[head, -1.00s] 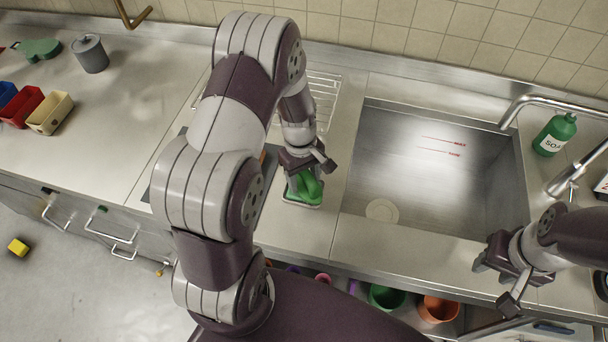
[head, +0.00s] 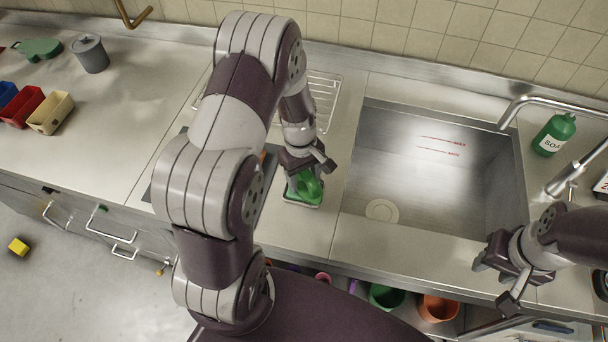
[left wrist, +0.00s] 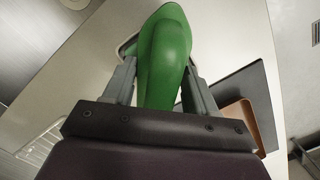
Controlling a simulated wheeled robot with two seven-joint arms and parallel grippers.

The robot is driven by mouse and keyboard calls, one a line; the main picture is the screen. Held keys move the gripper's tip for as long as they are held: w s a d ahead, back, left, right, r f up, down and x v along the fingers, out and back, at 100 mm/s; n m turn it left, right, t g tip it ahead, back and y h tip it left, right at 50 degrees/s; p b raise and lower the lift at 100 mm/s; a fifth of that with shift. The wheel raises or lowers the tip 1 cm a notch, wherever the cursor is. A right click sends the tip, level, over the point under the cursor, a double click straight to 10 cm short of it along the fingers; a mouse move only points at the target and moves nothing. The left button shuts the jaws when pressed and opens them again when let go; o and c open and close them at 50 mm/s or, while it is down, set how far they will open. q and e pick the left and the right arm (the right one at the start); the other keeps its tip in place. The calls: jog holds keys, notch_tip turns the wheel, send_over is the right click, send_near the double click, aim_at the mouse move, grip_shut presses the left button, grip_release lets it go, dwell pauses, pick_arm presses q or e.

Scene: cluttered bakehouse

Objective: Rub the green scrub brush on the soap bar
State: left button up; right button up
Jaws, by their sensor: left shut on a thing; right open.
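The green scrub brush (head: 309,187) is in my left gripper (head: 306,172), low over the steel counter just left of the sink. In the left wrist view the brush's green body (left wrist: 164,55) stands between the two fingers of my left gripper (left wrist: 160,85), which are shut on it. A pale-edged green piece lies under the brush in the head view; whether this is the soap bar or its dish I cannot tell. No soap bar is clearly visible. My right gripper (head: 502,277) is open and empty in front of the sink's right side.
The steel sink (head: 435,165) is empty except for its drain. A green soap bottle (head: 554,134) and a tap (head: 545,103) stand at its right. A drying rack (head: 323,100) and dark board lie behind and beside my left arm. Small bins (head: 50,112) stand far left.

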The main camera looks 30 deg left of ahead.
pick_arm(q)
jog(key=shift+r+p, duration=3.4)
jog(key=shift+r, duration=0.15)
jog(key=shift+f, duration=0.1)
jog(key=shift+f, duration=0.1)
